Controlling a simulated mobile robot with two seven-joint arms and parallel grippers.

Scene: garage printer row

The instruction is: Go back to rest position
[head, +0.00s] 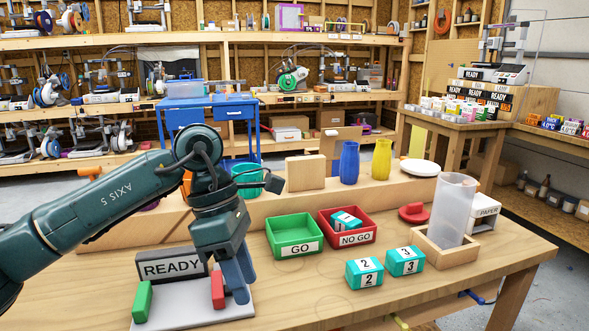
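My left arm comes in from the left, and its gripper (241,283) points down over the right part of a grey plate (190,308) at the table's front left. The two blue-grey fingers overlap in this view, so their gap is unclear, and I see nothing held between them. A red block (218,290) stands on the plate just left of the fingertips; whether they touch is unclear. A green block (142,301) stands at the plate's left end, with a READY sign (170,265) behind. My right gripper is not in view.
A green GO tray (293,253) and a red NO GO tray (364,238) holding a teal-and-white box stand mid-table. Two teal boxes (364,274) (405,262) sit in front. A clear cylinder (453,210) stands in a wooden holder at right. A raised wooden ledge runs behind.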

